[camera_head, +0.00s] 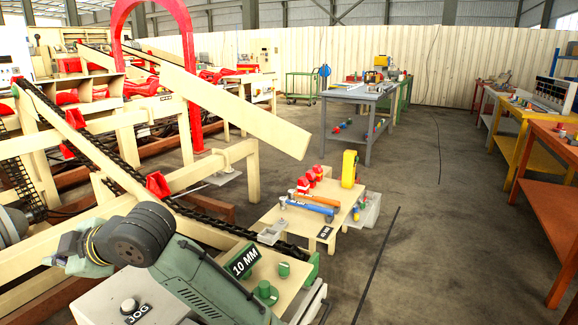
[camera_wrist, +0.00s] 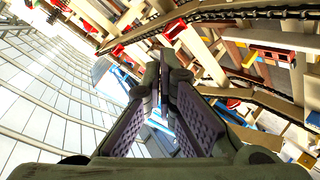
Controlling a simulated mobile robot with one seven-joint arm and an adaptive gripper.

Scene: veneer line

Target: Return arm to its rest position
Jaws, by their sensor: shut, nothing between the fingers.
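My gripper (camera_wrist: 166,80) shows in the wrist view, its two ribbed grey fingers brought together with nothing held between them. It points at an angle toward the beam frames and chain of the line, with no object touching the fingers that I can see. In the head view, my green-grey arm (camera_head: 200,278) comes in at the bottom and bends to the left at a dark joint (camera_head: 136,236). The fingers cannot be made out in that view.
A cream machine frame with a black chain (camera_head: 107,158) runs close behind my arm. A "10 MM" sign (camera_head: 245,260) and a "JOG" box (camera_head: 132,311) are beside it. A low table (camera_head: 270,218) with tools stands beyond. Open floor (camera_head: 430,225) lies to the right.

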